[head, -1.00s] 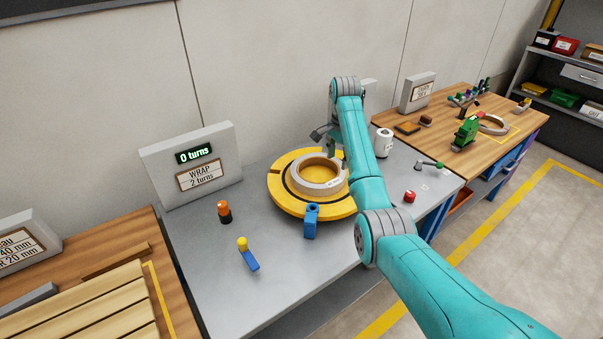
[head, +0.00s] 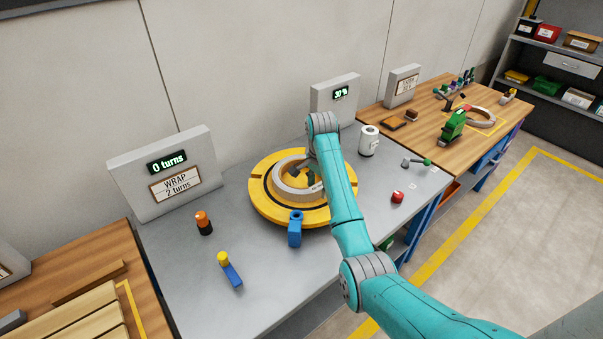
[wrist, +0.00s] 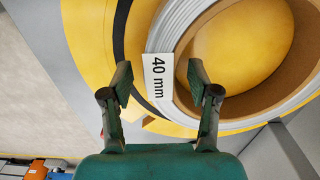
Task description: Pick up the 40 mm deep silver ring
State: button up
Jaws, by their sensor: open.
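The silver ring (head: 287,191) lies flat on the yellow turntable (head: 257,205) on the grey bench. In the wrist view the ring (wrist: 180,28) shows a ribbed silver outer band, a brown inner wall and a white "40 mm" label (wrist: 158,80). My gripper (wrist: 160,74) is open, with one finger on each side of the label. The right finger overlaps the ring's wall in the picture, and the left finger is over the yellow turntable. I cannot tell whether the fingers touch the ring.
A blue post (head: 295,230) stands at the turntable's front edge. An orange-topped beacon (head: 204,223) and a yellow-and-blue piece (head: 230,269) are to the left.

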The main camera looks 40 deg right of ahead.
jog(key=shift+f, duration=0.4)
grip_shut()
jog(key=shift+r, duration=0.1)
jog(key=shift+w+r, duration=0.1)
